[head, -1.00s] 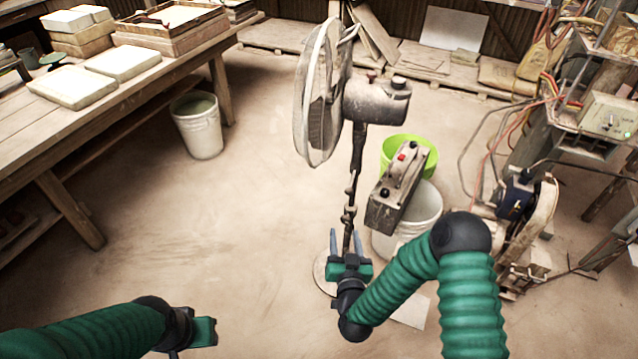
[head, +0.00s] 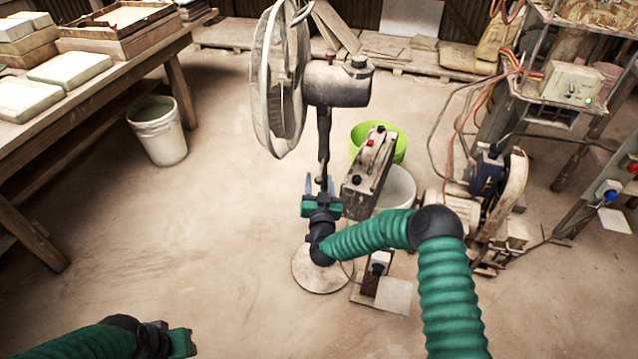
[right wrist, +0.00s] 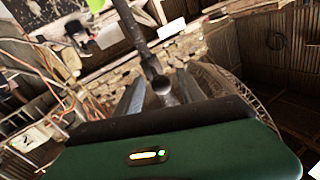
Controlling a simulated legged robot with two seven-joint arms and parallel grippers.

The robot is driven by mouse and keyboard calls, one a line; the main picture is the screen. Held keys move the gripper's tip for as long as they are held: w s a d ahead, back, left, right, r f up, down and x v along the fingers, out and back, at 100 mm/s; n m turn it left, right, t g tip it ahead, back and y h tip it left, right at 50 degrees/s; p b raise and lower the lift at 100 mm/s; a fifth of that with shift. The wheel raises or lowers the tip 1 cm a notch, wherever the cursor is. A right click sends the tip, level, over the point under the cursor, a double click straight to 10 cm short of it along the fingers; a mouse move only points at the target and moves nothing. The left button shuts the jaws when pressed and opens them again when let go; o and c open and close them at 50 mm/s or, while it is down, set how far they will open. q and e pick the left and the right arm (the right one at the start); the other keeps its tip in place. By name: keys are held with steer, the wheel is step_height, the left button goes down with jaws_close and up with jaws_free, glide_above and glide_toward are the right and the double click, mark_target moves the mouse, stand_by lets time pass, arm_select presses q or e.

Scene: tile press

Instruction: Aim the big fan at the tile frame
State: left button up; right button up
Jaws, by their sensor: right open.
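The big fan (head: 280,85) stands on the floor in the head view, its grille facing left and its dusty motor housing (head: 338,84) on the right. Its thin pole rises from a round base (head: 318,272). The tile frame (head: 125,18) appears to be the wooden frame on the bench at upper left. My right gripper (head: 320,187) is open at the fan's pole, below the motor. In the right wrist view, its fingers (right wrist: 158,92) point up either side of the pole (right wrist: 140,42); contact is unclear. My left gripper (head: 182,343) is low at left, its fingers not clear.
A control box (head: 368,170) stands right of the pole, with a green tub (head: 395,142) and a white bucket (head: 399,188) behind. A motor with a wheel (head: 510,190) and cables lie further right. Another bucket (head: 157,130) stands by the bench (head: 95,95). Floor left of the fan is clear.

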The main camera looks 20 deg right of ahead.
steer(key=shift+w, duration=0.3)
steer(key=shift+r, duration=0.1)
steer(key=shift+c, duration=0.5)
jaws_close()
stand_by(0.6)
